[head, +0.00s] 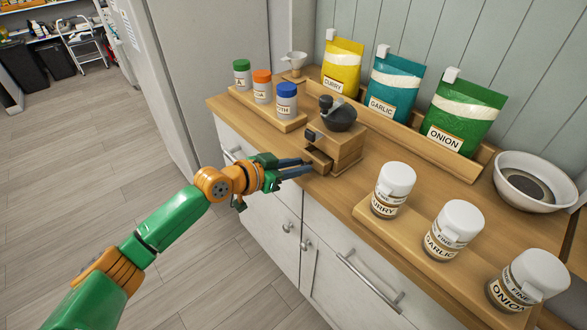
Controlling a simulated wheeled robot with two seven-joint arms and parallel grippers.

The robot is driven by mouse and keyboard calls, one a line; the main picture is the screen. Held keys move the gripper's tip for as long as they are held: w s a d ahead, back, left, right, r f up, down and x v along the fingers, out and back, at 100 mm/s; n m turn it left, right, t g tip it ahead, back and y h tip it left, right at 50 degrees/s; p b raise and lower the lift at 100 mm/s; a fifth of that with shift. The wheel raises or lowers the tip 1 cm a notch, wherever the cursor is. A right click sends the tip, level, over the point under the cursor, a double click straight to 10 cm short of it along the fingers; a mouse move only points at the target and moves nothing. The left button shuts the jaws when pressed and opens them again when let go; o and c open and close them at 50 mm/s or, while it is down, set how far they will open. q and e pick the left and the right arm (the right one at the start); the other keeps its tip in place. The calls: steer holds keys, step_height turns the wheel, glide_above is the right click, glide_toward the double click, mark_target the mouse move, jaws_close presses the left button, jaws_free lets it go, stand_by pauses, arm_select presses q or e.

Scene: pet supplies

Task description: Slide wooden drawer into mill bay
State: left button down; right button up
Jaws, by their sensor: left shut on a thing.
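The wooden mill (343,145) stands on the counter with a dark hopper and crank on top. Its small wooden drawer (318,160) shows at the bay in the mill's front, sticking partly out. My left gripper (308,167) reaches in from the left over the counter's front edge, with its dark fingers at the drawer's front. It is shut on the drawer, though the fingertips hide part of the drawer's front. How deep the drawer sits in the bay is hard to tell. My right gripper is not in view.
White-lidded jars stand on a board (410,240) at the right. Spice bags (395,85) line the back rack; a white bowl (535,180) is far right.

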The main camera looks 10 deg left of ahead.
arm_select(q)
steer(key=shift+w+d+b, duration=0.75)
steer(key=shift+w+d, duration=0.1)
steer(key=shift+w, duration=0.25)
steer(key=c, duration=0.6)
jaws_free()
steer(key=v, duration=0.7)
steer(key=w+a+f+n+y, duration=0.1)
steer(key=a+f+n+y, duration=0.4)
steer(key=f, duration=0.8)
steer(key=s+a+f+g+y, duration=0.1)
steer(key=s+a+f, duration=0.15)
steer(key=f, duration=0.55)
steer(key=s+a+f+g, duration=0.15)
steer(key=s+f, duration=0.25)
steer(key=f, duration=0.4)
steer(key=s+a+f+n+g+y, duration=0.1)
steer(key=s+a+f+g+y, duration=0.15)
steer(key=s+f, duration=1)
steer(key=s+d+f+g, duration=0.1)
steer(key=s+f, duration=0.1)
steer(key=s, duration=0.6)
steer(key=s+d+f+g, duration=0.1)
steer(key=s+f+g, duration=0.1)
steer(key=s, duration=0.6)
steer(key=s+d+f+g, duration=0.1)
steer(key=s+d+f, duration=0.1)
steer(key=s, duration=0.6)
steer(key=shift+s+m+g+p, duration=0.3)
steer(key=shift+g, duration=0.1)
